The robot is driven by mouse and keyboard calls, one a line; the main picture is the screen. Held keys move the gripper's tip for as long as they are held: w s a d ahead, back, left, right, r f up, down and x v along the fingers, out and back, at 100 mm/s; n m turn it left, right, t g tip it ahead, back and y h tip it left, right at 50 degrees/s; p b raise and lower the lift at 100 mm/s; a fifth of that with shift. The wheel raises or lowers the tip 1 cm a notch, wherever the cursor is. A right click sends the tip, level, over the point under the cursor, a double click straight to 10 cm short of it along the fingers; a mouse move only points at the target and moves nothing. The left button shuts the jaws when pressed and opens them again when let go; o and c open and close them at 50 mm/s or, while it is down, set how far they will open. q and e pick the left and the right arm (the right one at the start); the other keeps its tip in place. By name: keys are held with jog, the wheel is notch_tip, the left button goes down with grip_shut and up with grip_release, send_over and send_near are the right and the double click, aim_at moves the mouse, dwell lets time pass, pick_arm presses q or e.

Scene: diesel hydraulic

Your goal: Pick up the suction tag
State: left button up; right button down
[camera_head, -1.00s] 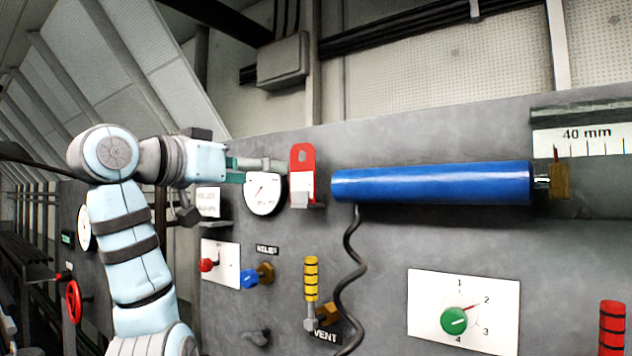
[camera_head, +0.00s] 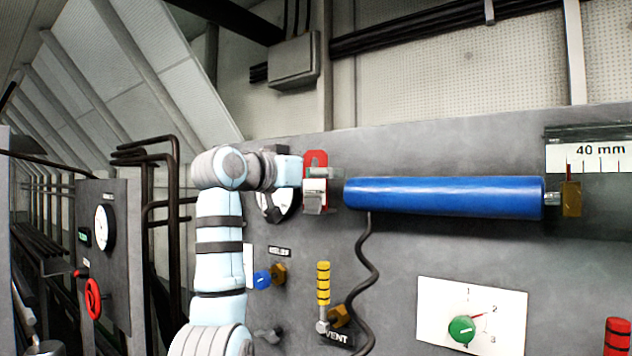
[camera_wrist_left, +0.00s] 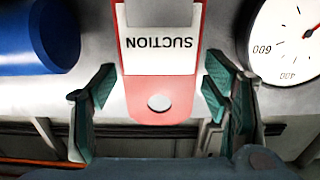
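The suction tag is a red plate with a rounded, holed top and a white SUCTION label. In the head view its red top (camera_head: 316,158) shows above my gripper, left of the blue cylinder. In the left wrist view the tag (camera_wrist_left: 162,95) hangs upside down between the fingers. My left gripper (camera_wrist_left: 158,72) is open, with one green-padded finger on each side of the tag and visible gaps to both. In the head view my wrist and gripper block most of the tag, and the fingertips cannot be made out. My right gripper is not in view.
The blue cylinder (camera_head: 440,198) is close on the tag's right, and it also shows in the left wrist view (camera_wrist_left: 38,38). A round white gauge (camera_wrist_left: 290,45) is close on the other side. A yellow-banded lever (camera_head: 323,283) and a coiled black cable (camera_head: 362,265) are below.

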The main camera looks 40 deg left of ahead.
pick_arm(q)
jog(key=c, duration=0.8)
jog(key=shift+o, duration=0.2)
notch_tip(320, 180, up, 20)
jog(key=p, duration=1.1)
jog(key=shift+p, duration=0.35)
